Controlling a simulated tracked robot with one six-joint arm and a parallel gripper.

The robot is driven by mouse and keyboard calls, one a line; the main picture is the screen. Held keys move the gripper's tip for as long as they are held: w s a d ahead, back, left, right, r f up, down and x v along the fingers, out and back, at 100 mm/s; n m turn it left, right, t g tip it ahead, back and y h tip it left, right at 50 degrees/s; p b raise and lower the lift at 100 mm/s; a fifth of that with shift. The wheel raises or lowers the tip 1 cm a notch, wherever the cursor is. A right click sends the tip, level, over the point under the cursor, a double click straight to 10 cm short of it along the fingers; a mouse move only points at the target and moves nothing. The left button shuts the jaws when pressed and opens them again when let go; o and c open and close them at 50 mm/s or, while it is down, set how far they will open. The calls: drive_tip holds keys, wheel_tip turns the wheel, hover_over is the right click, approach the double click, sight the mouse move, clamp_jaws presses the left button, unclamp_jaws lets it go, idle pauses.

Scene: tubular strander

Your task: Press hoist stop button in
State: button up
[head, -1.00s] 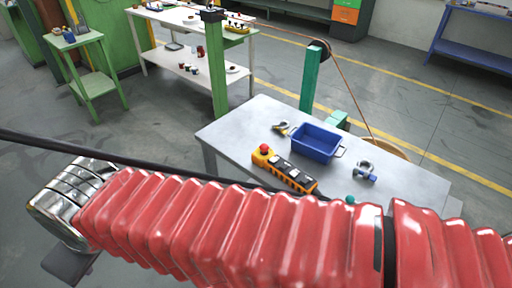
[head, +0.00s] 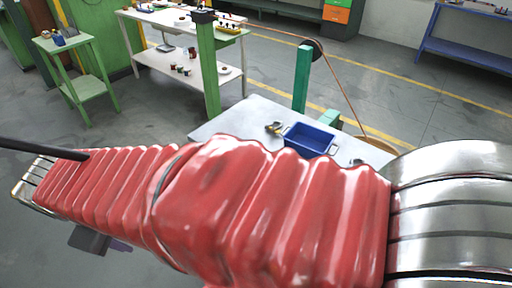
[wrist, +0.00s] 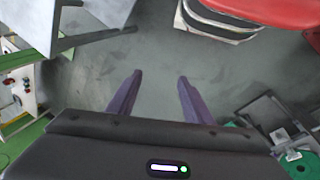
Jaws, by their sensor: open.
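The yellow hoist pendant with its red stop button is not visible in either current view; in the head view my red-sleeved arm covers the part of the grey table (head: 232,122) where it lay. My gripper (wrist: 160,76) shows in the wrist view with two purple fingers apart and nothing between them. It points at bare grey floor. In the head view only a dark piece of it and a bit of purple show below my arm at the lower left, away from the table.
A blue bin (head: 310,139) stands on the table, with a small metal-and-yellow item (head: 273,128) to its left. A green post (head: 302,80) with a cable rises behind. A white bench (head: 185,68) and a green stand (head: 85,75) are farther left. Floor between is clear.

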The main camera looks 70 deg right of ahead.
drive_tip(key=s+d+f+n+g+h, duration=0.2)
drive_tip(key=d+f+n+g+h, duration=0.1)
drive_tip(key=d, duration=0.8)
drive_tip(key=s+d+f+n+g+h, duration=0.2)
drive_tip(key=d+f+n+g+h, duration=0.1)
drive_tip(key=d, duration=0.8)
drive_tip(key=s+d+f+n+g+h, duration=0.2)
drive_tip(key=d+f+g+h, duration=0.3)
drive_tip(key=d, duration=0.7)
drive_tip(key=shift+s+n+g, duration=0.2)
drive_tip(key=shift+n+g, duration=0.4)
drive_tip(key=shift+g, duration=0.4)
drive_tip(key=x, duration=1.3)
drive_tip(key=shift+s+d, duration=0.25)
drive_tip(key=shift+d, duration=0.05)
clamp_jaws()
